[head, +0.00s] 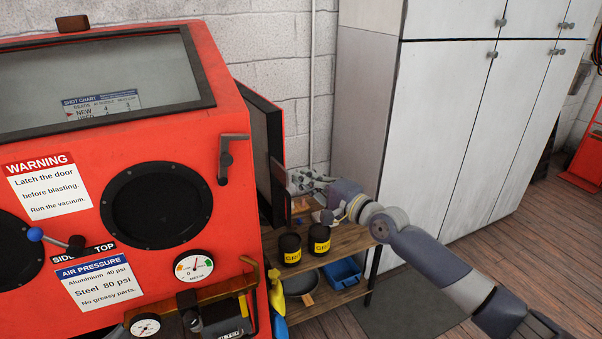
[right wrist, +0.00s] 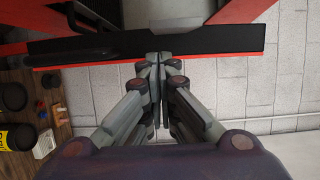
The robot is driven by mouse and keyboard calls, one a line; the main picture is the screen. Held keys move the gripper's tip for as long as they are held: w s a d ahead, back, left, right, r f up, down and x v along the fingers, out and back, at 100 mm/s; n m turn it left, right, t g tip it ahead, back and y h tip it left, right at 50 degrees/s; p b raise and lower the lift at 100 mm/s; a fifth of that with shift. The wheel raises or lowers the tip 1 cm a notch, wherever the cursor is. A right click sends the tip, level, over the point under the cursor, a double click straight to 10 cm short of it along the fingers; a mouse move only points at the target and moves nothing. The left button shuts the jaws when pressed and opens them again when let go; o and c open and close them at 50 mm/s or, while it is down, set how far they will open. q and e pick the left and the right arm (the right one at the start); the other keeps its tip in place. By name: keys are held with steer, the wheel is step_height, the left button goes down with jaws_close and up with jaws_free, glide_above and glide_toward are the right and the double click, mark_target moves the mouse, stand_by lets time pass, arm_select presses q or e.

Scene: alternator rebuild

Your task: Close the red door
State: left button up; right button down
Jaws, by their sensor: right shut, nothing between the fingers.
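The red door (head: 265,135) stands open at the right side of the red blasting cabinet (head: 225,270). I see its dark inner face and thin red edge. In the right wrist view, the door (right wrist: 215,42) is a dark band with red edging across the top. My right gripper (head: 294,182) is just right of the door's outer edge, partly hidden by it. Its fingers (right wrist: 157,58) are shut and empty, with the tips overlapping the door's edge; I cannot tell whether they touch it. My left gripper is not in view.
A dark latch handle (head: 226,158) is on the cabinet's front near the door. A wooden shelf (head: 345,240) with black grit cans (head: 319,240) and a blue bin (head: 342,273) stands below my right arm. Grey lockers (head: 450,120) stand behind right.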

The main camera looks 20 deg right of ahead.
steer(key=shift+s+a+f+p, duration=0.15)
steer(key=shift+a+p, duration=0.3)
steer(key=shift+a, duration=0.3)
